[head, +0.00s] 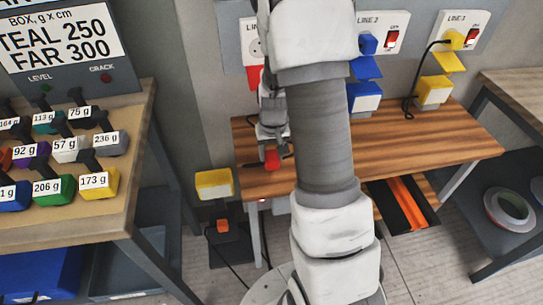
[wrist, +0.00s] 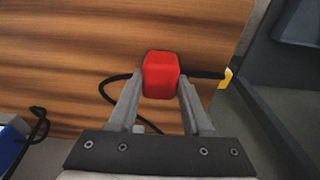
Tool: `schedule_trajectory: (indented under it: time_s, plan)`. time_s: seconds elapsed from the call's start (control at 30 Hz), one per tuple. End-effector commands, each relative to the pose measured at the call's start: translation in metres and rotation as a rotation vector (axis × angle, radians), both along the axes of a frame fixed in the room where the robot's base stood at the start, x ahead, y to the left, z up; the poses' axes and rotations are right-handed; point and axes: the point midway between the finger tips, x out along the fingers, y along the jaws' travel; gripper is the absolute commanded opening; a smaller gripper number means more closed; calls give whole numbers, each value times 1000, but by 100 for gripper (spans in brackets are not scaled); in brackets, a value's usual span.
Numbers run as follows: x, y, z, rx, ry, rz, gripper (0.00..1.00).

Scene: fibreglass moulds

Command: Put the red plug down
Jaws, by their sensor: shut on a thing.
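The red plug (head: 271,159) is between the fingers of my gripper (head: 271,150), over the left part of the wooden bench (head: 430,145). In the wrist view the red plug (wrist: 160,75) is a rounded red block, with a finger of my gripper (wrist: 159,92) on each side. My gripper is shut on it. A black cable (wrist: 112,82) loops over the wood to its left and runs on to its right. I cannot tell whether the plug touches the bench top.
Wall panels stand behind the bench, with a blue plug (head: 367,43) and a yellow plug (head: 453,40). A yellow box (head: 214,184) sits left of the bench. A table of labelled blocks (head: 125,215) stands at left. Bare wood shows around the plug.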

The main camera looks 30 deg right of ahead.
Motion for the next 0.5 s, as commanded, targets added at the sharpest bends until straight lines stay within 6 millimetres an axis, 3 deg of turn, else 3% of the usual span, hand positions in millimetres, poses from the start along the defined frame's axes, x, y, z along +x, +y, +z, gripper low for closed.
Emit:
schedule_trajectory:
  time_s: [0.4, 0.43, 0.5]
  plan:
    - [0, 0, -10, 0, 0, 0, 0]
    - [0, 0, -9, 0, 0, 0, 52]
    - [0, 0, -8, 0, 0, 0, 65]
